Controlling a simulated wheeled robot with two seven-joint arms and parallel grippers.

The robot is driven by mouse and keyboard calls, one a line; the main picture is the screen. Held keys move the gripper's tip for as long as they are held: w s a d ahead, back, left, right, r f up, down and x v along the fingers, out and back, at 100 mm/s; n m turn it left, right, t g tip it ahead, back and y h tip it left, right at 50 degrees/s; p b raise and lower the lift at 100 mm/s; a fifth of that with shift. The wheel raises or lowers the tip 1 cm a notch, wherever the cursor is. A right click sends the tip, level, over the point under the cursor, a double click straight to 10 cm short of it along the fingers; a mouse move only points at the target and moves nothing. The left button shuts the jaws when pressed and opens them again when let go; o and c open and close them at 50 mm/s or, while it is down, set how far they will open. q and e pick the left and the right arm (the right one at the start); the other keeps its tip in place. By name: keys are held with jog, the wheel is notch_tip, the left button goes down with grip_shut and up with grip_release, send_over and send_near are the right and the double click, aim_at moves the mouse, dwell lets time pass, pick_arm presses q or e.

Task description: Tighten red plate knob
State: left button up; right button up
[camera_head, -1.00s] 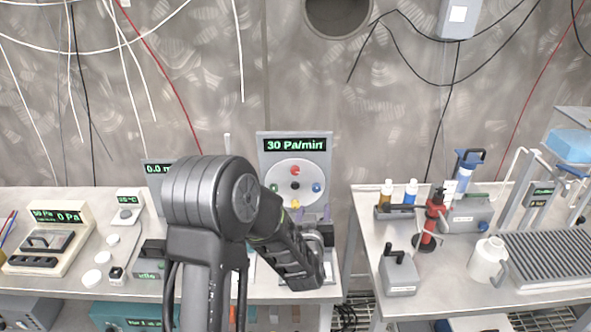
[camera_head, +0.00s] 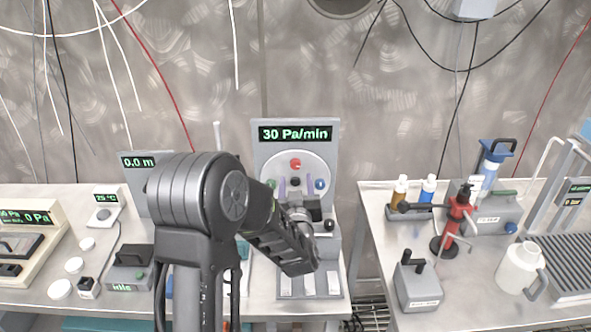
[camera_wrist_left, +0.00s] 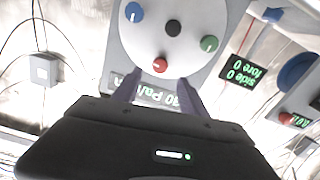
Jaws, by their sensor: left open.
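The red knob (camera_head: 295,163) sits at the top of a round white plate (camera_head: 318,166) on an upright grey panel. In the left wrist view, where the panel text is upside down, the red knob (camera_wrist_left: 160,65) shows just beyond and between my fingertips. In the left wrist view the open gripper (camera_wrist_left: 158,88) holds nothing. A black knob (camera_wrist_left: 173,27) is at the plate's centre, with blue (camera_wrist_left: 134,12) and green (camera_wrist_left: 209,43) knobs around it.
A display (camera_head: 296,134) above the plate reads 30 Pa/min. A panel reading 0.0 m (camera_head: 138,163) stands to the left, partly behind my arm. A gap separates the tables.

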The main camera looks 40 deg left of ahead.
aim_at(295, 166)
pick_arm(q)
jog(key=shift+r, duration=0.1)
jog(key=p+x, duration=0.2)
jog(key=x, duration=0.4)
jog(key=shift+w+a, duration=0.2)
jog(key=shift+w, duration=0.05)
jog(key=shift+w+a, duration=0.35)
jog(key=shift+w, duration=0.1)
grip_shut()
